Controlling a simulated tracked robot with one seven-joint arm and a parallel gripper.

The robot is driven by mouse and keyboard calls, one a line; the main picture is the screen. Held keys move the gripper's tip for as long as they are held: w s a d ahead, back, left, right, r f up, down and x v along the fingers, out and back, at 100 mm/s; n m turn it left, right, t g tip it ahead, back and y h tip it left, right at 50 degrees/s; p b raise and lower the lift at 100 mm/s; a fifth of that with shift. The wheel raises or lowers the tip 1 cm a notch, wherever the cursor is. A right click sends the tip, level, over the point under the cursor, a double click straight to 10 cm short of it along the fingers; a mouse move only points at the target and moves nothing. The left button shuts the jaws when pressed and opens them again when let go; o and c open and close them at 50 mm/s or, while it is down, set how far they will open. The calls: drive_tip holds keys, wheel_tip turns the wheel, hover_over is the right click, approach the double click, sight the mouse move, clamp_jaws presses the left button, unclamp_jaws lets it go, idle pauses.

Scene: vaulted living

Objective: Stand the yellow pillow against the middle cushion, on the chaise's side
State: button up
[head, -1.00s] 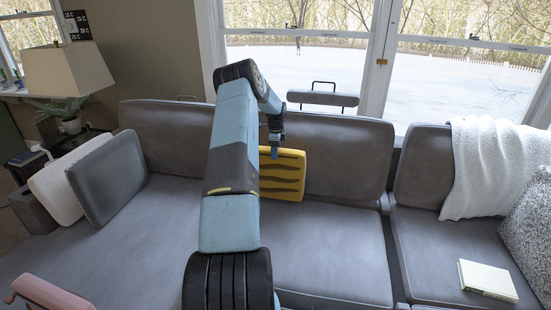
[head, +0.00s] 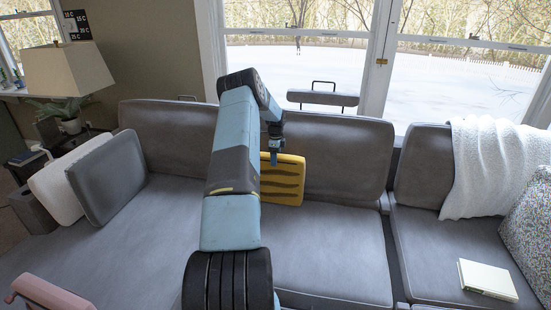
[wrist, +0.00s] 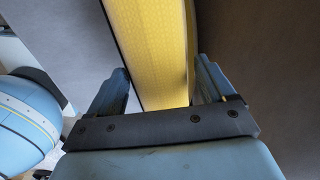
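The yellow pillow (head: 289,184), with dark wavy stripes, is upright in front of the left part of the middle back cushion (head: 345,160) in the head view. My gripper (head: 274,162) comes down on its top edge. In the wrist view the pillow (wrist: 152,50) runs between the two fingers of my gripper (wrist: 163,82), which are close against its two faces. My gripper is shut on it. The chaise (head: 100,240) extends at the left. My arm hides the pillow's left side and the gap between the left and middle cushions.
A grey pillow (head: 108,180) and a white pillow (head: 58,192) lean at the sofa's left end. A white throw (head: 490,165), a patterned pillow (head: 532,230) and a book (head: 488,280) are on the right section. The middle seat (head: 330,250) is clear.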

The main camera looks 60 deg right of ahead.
drive_tip(key=shift+o, duration=0.3)
drive_tip(key=shift+r, duration=0.1)
wheel_tip(320, 180, up, 12)
idle(0.4)
